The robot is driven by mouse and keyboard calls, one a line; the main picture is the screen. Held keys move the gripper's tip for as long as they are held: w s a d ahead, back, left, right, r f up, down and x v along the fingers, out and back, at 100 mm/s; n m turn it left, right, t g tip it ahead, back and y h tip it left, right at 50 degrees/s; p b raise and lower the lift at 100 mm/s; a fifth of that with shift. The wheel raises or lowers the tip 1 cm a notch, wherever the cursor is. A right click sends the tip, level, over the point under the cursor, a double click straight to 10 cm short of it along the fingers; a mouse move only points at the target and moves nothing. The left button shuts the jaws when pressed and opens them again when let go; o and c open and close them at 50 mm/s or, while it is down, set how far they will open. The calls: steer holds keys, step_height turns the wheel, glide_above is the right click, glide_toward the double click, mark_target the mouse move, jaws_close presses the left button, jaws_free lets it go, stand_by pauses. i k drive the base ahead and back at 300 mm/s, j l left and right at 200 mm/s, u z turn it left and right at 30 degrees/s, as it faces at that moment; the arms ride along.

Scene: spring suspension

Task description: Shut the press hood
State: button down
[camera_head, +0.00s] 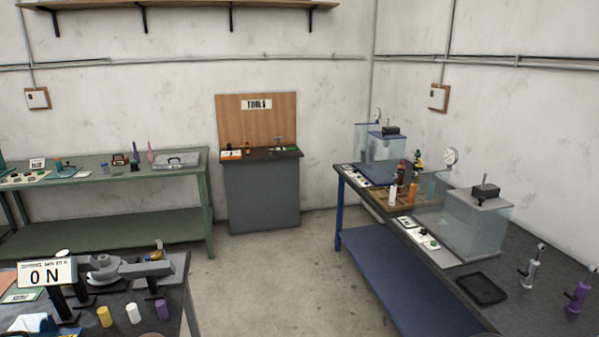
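Two clear boxes that may be press hoods stand on the dark-topped table with blue legs at the right. The nearer clear box (476,238) has a grey top with a black block on it. The farther clear box (363,142) is at the table's back end, also with a black block on top. I cannot tell which one is the press hood, or whether either is open or shut. My gripper is not in view.
The right table (552,273) also bears a black tray (481,288), a wooden rack and two pump-like tools. A bench at lower left holds a "0 N" display (47,274) and coloured cylinders. A grey tool cabinet (262,193) stands behind; the floor (275,275) between is clear.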

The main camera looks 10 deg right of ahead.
mark_target(392, 132)
steer(key=i+l+z, duration=0.3)
steer(key=i, duration=0.6)
steer(key=i+z, duration=0.3)
steer(key=i, duration=0.6)
steer(key=i+u, duration=0.1)
steer(key=i, duration=0.65)
steer(key=i+l, duration=0.15)
steer(key=i, duration=0.6)
steer(key=i+l+u, duration=0.15)
steer(key=i, duration=0.6)
steer(key=i+l+u, duration=0.25)
steer(key=i+l, duration=0.2)
